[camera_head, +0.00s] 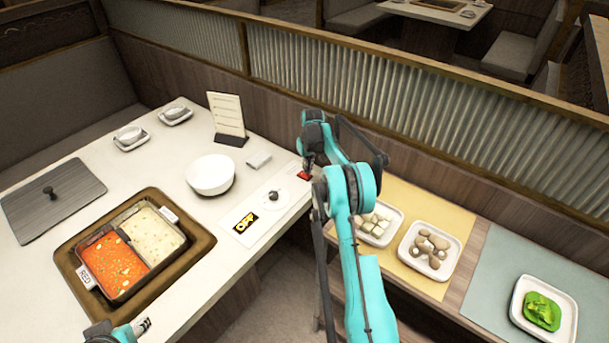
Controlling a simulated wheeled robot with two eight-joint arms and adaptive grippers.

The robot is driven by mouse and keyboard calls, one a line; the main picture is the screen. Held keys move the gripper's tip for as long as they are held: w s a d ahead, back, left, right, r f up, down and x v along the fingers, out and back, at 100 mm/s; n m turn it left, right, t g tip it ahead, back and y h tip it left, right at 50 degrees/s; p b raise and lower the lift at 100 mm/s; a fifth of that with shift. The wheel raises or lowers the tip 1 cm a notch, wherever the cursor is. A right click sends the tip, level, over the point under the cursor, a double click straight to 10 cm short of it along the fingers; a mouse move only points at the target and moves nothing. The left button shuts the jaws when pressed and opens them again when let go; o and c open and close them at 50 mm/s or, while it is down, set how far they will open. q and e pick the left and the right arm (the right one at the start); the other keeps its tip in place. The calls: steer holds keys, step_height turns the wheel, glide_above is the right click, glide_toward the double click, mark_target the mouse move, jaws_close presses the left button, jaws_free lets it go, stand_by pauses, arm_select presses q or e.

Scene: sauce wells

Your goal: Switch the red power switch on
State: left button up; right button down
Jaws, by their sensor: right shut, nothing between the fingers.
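The red power switch (304,175) is a small red piece at the right edge of the white table, beside the round dial. The tip of my right gripper (307,169) is right above it, shut and empty, and partly covers it. I cannot tell whether the fingertips touch the switch. A small display (245,222) on the table reads OFF in yellow on black.
A round dial (273,196) and a white bowl (210,174) are left of the switch. A two-part pot (160,263) of red and pale broth sits in the table. Plates of food (429,250) stand on the right-hand counter. A menu stand (227,116) is behind.

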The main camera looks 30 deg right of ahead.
mark_target(307, 176)
steer(key=shift+f+b, duration=0.55)
steer(key=shift+f, duration=0.45)
stand_by(0.9)
steer(key=shift+r, duration=0.1)
steer(key=shift+r+p, duration=2.1)
steer(key=shift+r, duration=1.4)
